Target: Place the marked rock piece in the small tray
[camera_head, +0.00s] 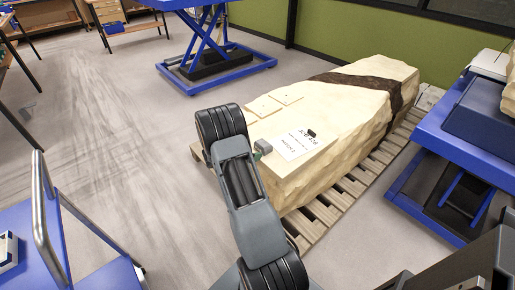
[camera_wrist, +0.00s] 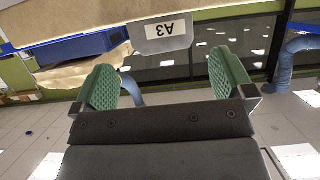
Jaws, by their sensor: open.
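A pale tag reading A3 (camera_wrist: 165,32), upside down, shows beyond the pads at the top. I cannot make out which piece is the marked rock piece, and I cannot identify a small tray in either view.
The cream block (camera_head: 340,105), with a dark band, printed sheet and small dark item (camera_head: 311,133), lies on a wooden pallet (camera_head: 350,187). Blue lift tables stand behind (camera_head: 215,72) and at right (camera_head: 425,130). A blue cart (camera_head: 95,230) is at lower left. Open floor (camera_head: 110,120) lies left.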

